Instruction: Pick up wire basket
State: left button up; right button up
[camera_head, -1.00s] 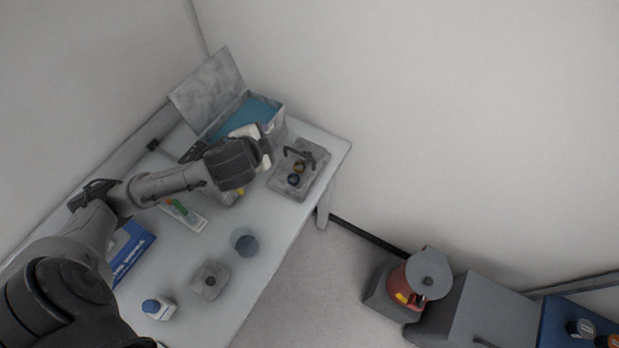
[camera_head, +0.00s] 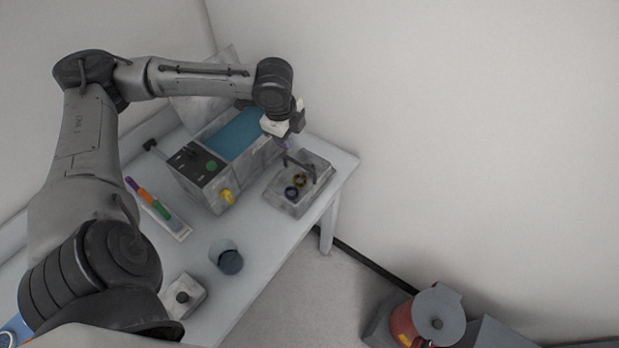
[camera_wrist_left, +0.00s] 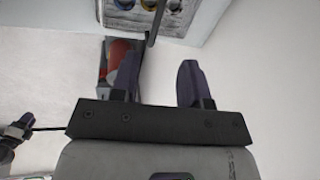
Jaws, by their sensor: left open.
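The wire basket appears to be the grey rectangular carrier (camera_head: 312,195) with a dark raised handle, at the table's far right corner. It holds round ring-like pieces. In the left wrist view the basket (camera_wrist_left: 150,28) is at the top edge, partly cut off, its dark handle reaching down left of centre. My left gripper (camera_head: 286,143) is open and empty, above and just behind the basket in the head view. Its two fingers are apart in the left wrist view (camera_wrist_left: 159,82), below the handle in the picture. A dark part at that view's left edge may be my right gripper.
A grey box instrument (camera_head: 205,180) with a blue top stands left of the basket. A cup (camera_head: 227,257), a colored-piece strip (camera_head: 160,212) and a small block (camera_head: 184,296) are on the table (camera_head: 262,240). A red pot (camera_head: 404,325) stands beyond the table's right side.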

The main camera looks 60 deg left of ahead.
aim_at(296, 162)
pick_arm(q)
jog(key=shift+m, duration=0.6)
jog(key=f, duration=0.2)
jog(key=w+f+b, duration=0.1)
jog(key=f, duration=0.2)
jog(key=f+b, duration=0.1)
jog(key=f, duration=0.2)
jog(key=shift+w+a+f, duration=0.2)
jog(key=shift+a+f, duration=0.05)
jog(key=shift+w+a+f+b, duration=0.15)
jog(key=shift+f+b, duration=0.25)
jog(key=shift+f, duration=0.9)
jog(key=shift+w+a+f+b, duration=0.15)
jog(key=shift+f+b, duration=0.25)
jog(key=shift+f, duration=0.9)
jog(key=shift+c, duration=0.3)
grip_shut()
